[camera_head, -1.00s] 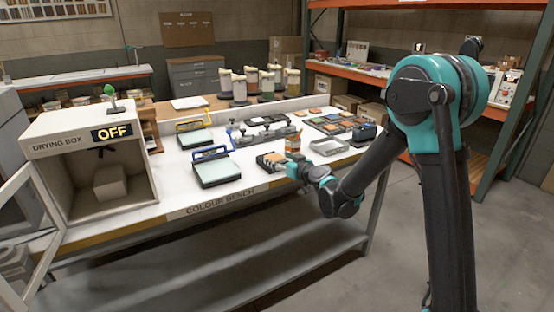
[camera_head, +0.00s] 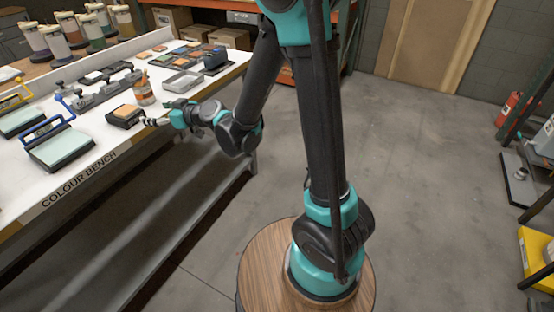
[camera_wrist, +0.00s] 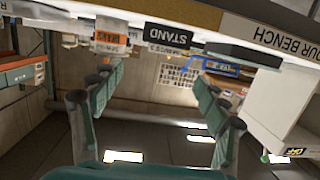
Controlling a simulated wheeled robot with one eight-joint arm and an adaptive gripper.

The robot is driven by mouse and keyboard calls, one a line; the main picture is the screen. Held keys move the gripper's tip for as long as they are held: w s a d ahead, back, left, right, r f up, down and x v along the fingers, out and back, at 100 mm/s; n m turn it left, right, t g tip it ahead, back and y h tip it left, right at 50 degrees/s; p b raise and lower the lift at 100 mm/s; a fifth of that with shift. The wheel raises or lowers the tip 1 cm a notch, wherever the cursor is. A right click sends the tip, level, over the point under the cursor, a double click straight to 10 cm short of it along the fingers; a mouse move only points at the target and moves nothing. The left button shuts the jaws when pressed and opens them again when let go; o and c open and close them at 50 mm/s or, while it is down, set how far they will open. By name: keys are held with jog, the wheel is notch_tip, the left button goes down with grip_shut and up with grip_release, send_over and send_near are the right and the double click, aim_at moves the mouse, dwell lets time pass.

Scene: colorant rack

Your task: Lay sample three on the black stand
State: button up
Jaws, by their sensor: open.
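The black stand (camera_head: 118,122) sits near the front edge of the colour bench. An orange-topped tile (camera_head: 127,110) lies on it. The wrist view is upside down and shows the stand's black front (camera_wrist: 168,35) marked "STAND". A grey edge with small lettering (camera_wrist: 160,49), apparently the tile's label, rests against the stand; I cannot read it surely. My gripper (camera_head: 152,121) is just in front of the stand, at the bench edge. In the wrist view my gripper's fingers (camera_wrist: 160,78) are spread with nothing between them.
A jar with an orange label (camera_head: 144,93) stands close behind the stand. A grey tray (camera_head: 182,81) is farther right. A blue-handled pad (camera_head: 60,148) lies to the left. Coloured tiles (camera_head: 190,52) lie at the back.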

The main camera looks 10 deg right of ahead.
jog(key=s+d+f+m+g+h, duration=0.1)
jog(key=s+d+f+m+h, duration=0.2)
jog(key=s+d, duration=0.4)
jog(key=s+d+f+m+g+h, duration=0.2)
jog(key=s+d+f+m+h, duration=0.2)
jog(key=d, duration=1.5)
jog(key=s+d+f+m+g+h, duration=0.2)
jog(key=s+d+f+h, duration=0.3)
jog(key=s+d, duration=0.5)
jog(key=d+f+m, duration=0.1)
jog(key=d+f, duration=0.1)
jog(key=d, duration=0.2)
jog(key=shift+h, duration=0.3)
